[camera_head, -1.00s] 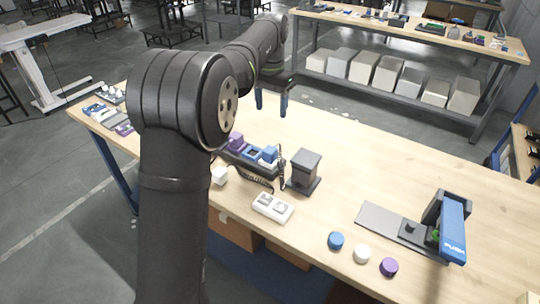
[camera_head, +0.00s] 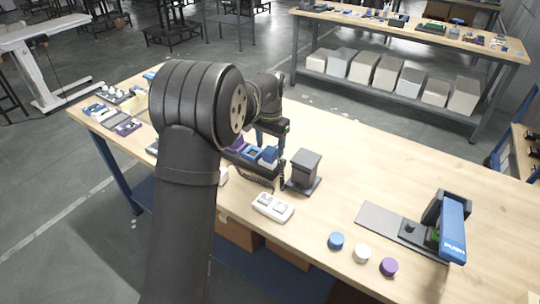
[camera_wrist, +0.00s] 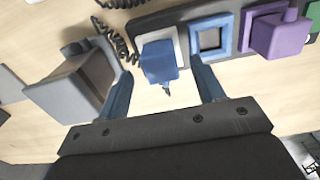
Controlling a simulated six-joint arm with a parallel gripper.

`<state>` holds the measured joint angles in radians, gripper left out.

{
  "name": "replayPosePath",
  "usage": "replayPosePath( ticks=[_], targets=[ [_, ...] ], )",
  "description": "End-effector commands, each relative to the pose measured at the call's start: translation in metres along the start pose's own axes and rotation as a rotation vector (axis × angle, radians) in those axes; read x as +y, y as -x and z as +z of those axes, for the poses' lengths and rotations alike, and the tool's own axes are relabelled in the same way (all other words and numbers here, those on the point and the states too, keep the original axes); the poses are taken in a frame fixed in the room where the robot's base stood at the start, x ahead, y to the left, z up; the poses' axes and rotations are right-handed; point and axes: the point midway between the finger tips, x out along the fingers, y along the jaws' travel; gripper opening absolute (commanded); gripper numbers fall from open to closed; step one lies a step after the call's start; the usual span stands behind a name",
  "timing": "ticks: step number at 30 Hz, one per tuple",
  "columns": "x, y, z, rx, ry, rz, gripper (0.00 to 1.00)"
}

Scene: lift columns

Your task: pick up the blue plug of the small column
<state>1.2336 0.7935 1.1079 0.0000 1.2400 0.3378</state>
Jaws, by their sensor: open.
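The blue plug (camera_wrist: 160,62) sits in a white-framed socket of the dark strip (camera_wrist: 185,24). In the head view the plug (camera_head: 268,155) is partly hidden by my arm. In the wrist view my gripper (camera_wrist: 160,70) is open, its two blue fingers on either side of the plug in the picture. In the head view my gripper (camera_head: 270,142) is above the strip by the plug. I cannot tell the height gap exactly. A blue-framed socket (camera_wrist: 210,38) beside the plug is empty.
A purple plug (camera_wrist: 275,36) stands farther right on the strip. A dark grey block on a plate (camera_head: 305,166) stands close by. A white two-button box (camera_head: 272,207) and blue, white and purple discs (camera_head: 336,241) lie nearer the front edge.

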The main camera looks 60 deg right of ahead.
Motion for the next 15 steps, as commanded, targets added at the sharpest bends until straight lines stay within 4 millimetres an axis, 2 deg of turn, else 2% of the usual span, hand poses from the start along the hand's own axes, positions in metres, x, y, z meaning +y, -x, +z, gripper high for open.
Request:
replayPosePath(
  ticks=[3,6,14,15],
  targets=[
    [-0.001,-0.019,0.001,-0.002,0.000,0.002,0.62],
    [-0.001,-0.027,0.001,0.001,-0.001,0.002,0.62],
    [-0.001,-0.029,0.000,0.003,-0.001,0.002,0.62],
    [-0.001,-0.029,0.000,0.003,-0.001,0.002,0.54]
  ],
)
